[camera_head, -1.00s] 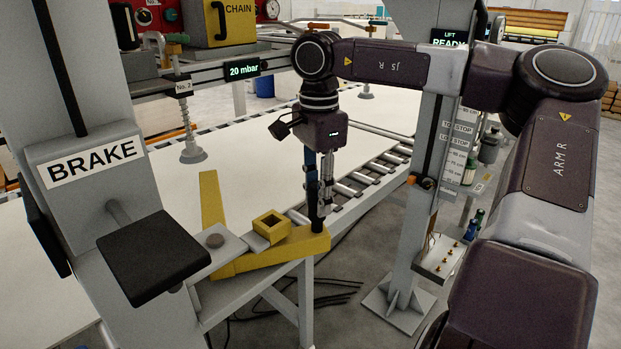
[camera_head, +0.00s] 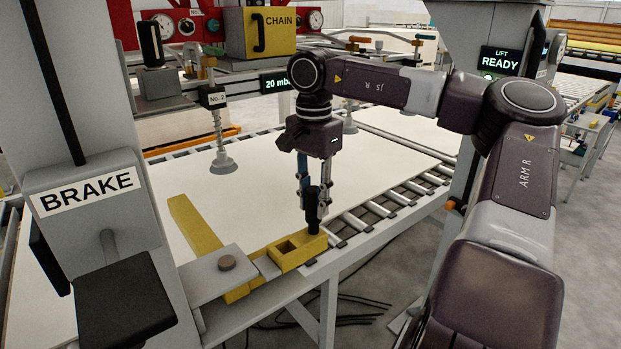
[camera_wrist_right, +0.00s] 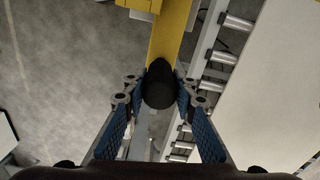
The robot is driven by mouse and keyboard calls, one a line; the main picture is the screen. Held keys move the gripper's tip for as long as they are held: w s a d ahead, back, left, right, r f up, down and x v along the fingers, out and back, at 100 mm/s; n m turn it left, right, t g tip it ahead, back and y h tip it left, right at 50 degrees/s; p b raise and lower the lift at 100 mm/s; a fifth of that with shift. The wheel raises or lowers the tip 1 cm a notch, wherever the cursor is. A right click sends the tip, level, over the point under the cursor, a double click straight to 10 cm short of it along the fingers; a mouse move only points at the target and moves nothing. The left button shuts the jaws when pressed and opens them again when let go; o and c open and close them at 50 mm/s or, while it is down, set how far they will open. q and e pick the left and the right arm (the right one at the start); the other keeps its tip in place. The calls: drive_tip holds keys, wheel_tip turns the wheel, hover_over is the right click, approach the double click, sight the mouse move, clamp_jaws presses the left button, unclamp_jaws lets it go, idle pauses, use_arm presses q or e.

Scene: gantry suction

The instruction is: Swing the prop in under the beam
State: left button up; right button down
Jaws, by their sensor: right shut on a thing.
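The prop is a yellow bar (camera_head: 260,248) with a second yellow leg (camera_head: 192,222) and a square socket, hinged at a grey bracket (camera_head: 222,272) beside the brake post. A black upright handle (camera_wrist_right: 160,88) stands at its free end. My right gripper (camera_head: 312,205) points down and is shut on this handle, which shows between the blue-padded fingers in the right wrist view. The prop lies along the near edge of the white sheet. The grey beam (camera_head: 240,91) with its suction cups (camera_head: 222,163) hangs beyond it. My left gripper is out of view.
The post with the BRAKE label (camera_head: 88,190) and black pad stands close on the left. The roller conveyor (camera_head: 390,208) carries the large white sheet (camera_head: 260,180). A yellow CHAIN box (camera_head: 270,33) sits at the back. The lift display (camera_head: 500,60) reads READY.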

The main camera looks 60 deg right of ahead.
drive_tip(key=shift+w+r, duration=0.1)
drive_tip(key=shift+r, duration=0.1)
drive_tip(key=c, duration=1.7)
unclamp_jaws()
drive_tip(key=shift+c, duration=0.2)
drive_tip(key=shift+o, duration=0.8)
drive_tip(key=shift+w+f, duration=0.1)
drive_tip(key=shift+f, duration=0.05)
drive_tip(key=shift+d+r, duration=0.1)
drive_tip(key=shift+r, duration=0.3)
wheel_tip(320, 180, up, 7)
drive_tip(key=shift+f, duration=0.1)
